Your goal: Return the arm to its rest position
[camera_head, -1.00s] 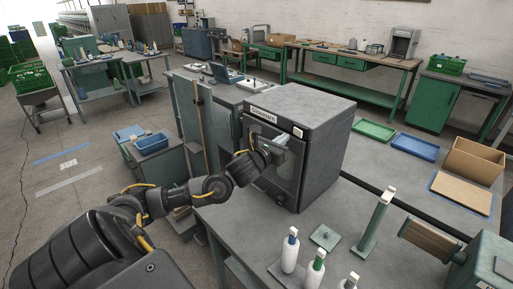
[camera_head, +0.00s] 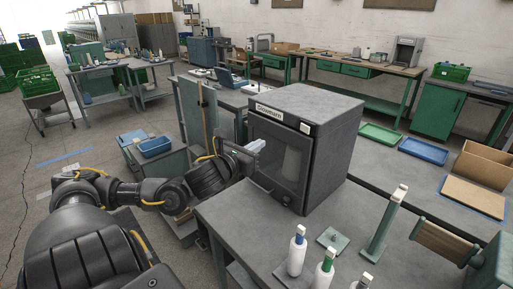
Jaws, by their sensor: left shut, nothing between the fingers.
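My left arm comes in from the lower left. Its gripper (camera_head: 257,146) is shut with nothing in it, at the front left of the dark grey box-shaped machine (camera_head: 326,112) on the grey workbench. The gripper overlaps the left part of the machine's front in the picture; I cannot tell whether it touches. The machine's glass door (camera_head: 284,159) looks closed. My right gripper does not show.
Several white bottles (camera_head: 298,252) and a green post (camera_head: 383,228) stand on the near bench (camera_head: 270,228). Green (camera_head: 381,134) and blue (camera_head: 423,151) trays and a cardboard box (camera_head: 483,163) lie right. A cart with a blue bin (camera_head: 155,147) stands left.

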